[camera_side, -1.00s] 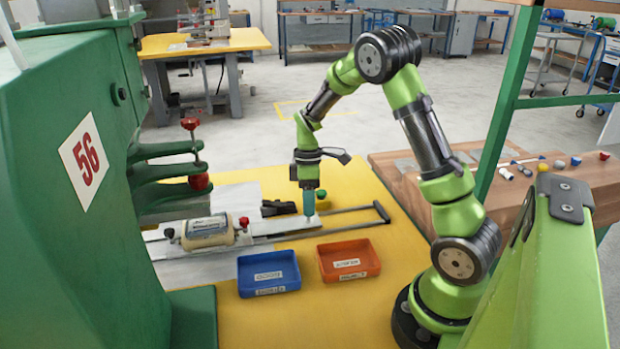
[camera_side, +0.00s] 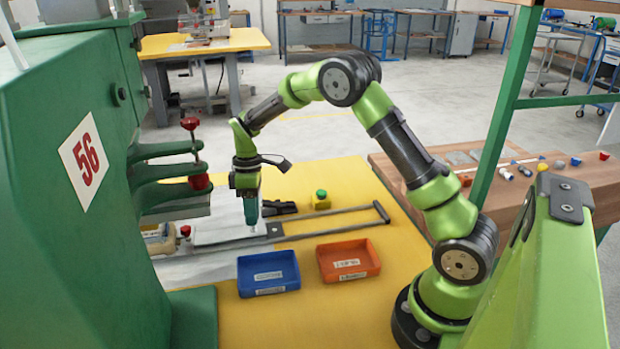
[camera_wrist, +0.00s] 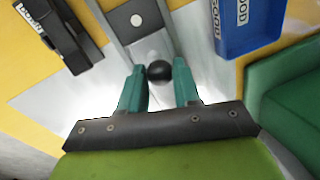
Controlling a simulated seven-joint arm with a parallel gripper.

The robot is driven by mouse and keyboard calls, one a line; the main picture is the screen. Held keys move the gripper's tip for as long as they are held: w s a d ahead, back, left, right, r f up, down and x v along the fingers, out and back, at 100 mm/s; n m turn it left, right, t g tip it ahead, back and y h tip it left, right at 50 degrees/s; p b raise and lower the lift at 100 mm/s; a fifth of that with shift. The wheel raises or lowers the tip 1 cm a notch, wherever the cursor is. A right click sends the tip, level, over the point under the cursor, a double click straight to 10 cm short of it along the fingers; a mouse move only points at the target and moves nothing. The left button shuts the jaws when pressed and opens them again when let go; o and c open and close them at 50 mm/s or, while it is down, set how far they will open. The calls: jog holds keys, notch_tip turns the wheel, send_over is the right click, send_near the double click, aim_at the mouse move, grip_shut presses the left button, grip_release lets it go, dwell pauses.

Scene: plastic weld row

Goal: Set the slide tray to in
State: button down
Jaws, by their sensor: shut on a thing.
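My gripper (camera_side: 251,222) points down over the tray's right end. In the wrist view, the teal fingers of my gripper (camera_wrist: 160,88) stand on both sides of a round black knob (camera_wrist: 159,71) and are shut on it.
The green press (camera_side: 90,250) stands at the left. The blue bin (camera_side: 268,272) and orange bin (camera_side: 348,260) sit in front of the rails. Behind them are a black block (camera_side: 279,208) and a yellow box with a green button (camera_side: 321,200). The rails' right end (camera_side: 381,212) is bare.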

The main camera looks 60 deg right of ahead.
jog(key=shift+w+a+r, duration=0.1)
jog(key=shift+w+a, duration=0.2)
jog(key=c, duration=1.2)
grip_release()
jog(key=shift+c, duration=0.2)
jog(key=o, duration=0.4)
jog(key=shift+o, duration=0.2)
jog(key=shift+s+d, duration=0.1)
notch_tip(320, 180, up, 16)
jog(key=w+d, duration=0.1)
jog(key=d, duration=0.1)
jog(key=shift+w+d+r, duration=0.25)
jog(key=shift+w+d, duration=0.1)
